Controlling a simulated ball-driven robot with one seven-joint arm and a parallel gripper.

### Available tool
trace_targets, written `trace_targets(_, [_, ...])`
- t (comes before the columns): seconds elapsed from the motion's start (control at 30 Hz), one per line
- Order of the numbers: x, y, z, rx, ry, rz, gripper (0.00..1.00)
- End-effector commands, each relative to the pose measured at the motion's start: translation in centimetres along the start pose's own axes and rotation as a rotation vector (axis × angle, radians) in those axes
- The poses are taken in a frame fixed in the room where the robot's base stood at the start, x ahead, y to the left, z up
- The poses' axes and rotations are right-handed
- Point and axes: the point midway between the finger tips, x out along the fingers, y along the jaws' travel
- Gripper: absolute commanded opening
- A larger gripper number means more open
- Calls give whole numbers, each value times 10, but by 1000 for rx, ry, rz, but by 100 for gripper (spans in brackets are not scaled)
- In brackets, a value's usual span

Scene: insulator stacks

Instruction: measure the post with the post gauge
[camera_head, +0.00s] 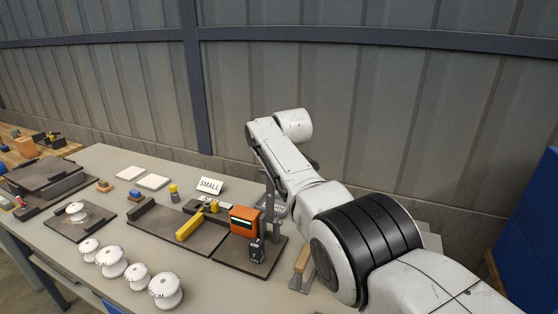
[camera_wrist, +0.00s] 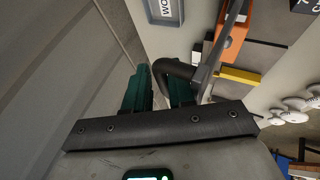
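My gripper (camera_wrist: 160,88) shows in the wrist view as two dark green fingers standing apart. A dark curved handle-like part (camera_wrist: 182,72) lies at the fingertips and partly covers the right finger; I cannot tell whether it is gripped. In the head view my arm hides the gripper. The orange body also shows in the wrist view (camera_wrist: 235,25). I cannot tell which item is the post gauge or which is the post.
Several white ribbed insulators (camera_head: 112,262) stand along the table's front edge. A "SMALL" sign (camera_head: 210,186) stands behind the board. The corrugated wall is close behind the table.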

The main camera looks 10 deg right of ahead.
Motion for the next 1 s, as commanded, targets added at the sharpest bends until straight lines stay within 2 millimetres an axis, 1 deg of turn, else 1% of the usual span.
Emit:
trace_targets(0.03, [1, -2, 2, 0, -3, -3, 23])
trace_targets(0.17, [-6, -2, -1, -3, 1, -4, 23])
trace_targets(0.47, [-34, 2, 2, 3, -1, 7, 23])
trace_targets(0.67, [-57, 2, 2, 4, 0, 7, 23])
trace_targets(0.9, [-89, 1, 1, 3, 1, 6, 23])
trace_targets(1.0, [-99, 1, 1, 2, 0, 4, 23])
